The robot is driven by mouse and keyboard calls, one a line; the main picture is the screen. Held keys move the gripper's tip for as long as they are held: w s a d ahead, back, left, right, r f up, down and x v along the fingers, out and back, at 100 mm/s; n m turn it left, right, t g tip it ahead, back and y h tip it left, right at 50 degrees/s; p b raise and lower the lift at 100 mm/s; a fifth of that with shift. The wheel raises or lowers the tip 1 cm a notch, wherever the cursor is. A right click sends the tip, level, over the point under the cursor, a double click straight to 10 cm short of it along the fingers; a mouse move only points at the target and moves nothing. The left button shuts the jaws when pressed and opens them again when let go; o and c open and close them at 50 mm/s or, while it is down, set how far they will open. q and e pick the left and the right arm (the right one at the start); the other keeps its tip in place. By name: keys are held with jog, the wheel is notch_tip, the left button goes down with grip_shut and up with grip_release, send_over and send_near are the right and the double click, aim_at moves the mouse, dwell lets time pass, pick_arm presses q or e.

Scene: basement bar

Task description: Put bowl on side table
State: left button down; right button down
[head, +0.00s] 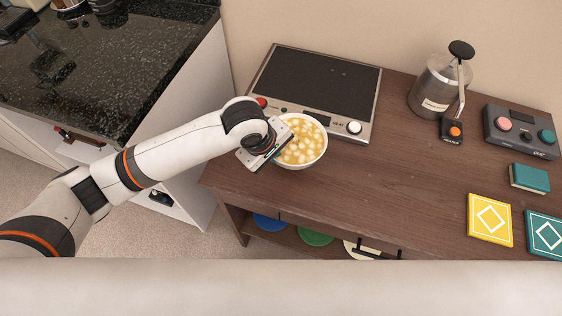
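A white bowl (313,163) filled with yellow broth and pale chunks is at the left part of the brown wooden side table (390,185). It overlaps the front edge of the hot plate in the picture, and I cannot tell whether it rests on the table or is held just above it. My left gripper (275,150) is at the bowl's left rim, with its hand over that edge. Its fingertips are hidden by the hand and bowl, so its grip is unclear. My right gripper is not in view.
Behind the bowl is a hot plate (318,75). A metal kettle (432,92), a control box (505,135), a teal book (530,178), a yellow tile (489,220) and a teal tile (545,232) stand right. A black counter (110,60) is left. The table's middle front is clear.

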pick_arm(q)
jog(key=shift+f, duration=2.65)
jog(key=c, duration=1.6)
grip_release()
jog(key=shift+f, duration=0.1)
jog(key=shift+c, duration=0.2)
jog(key=v, duration=1.2)
jog(key=shift+d, duration=0.1)
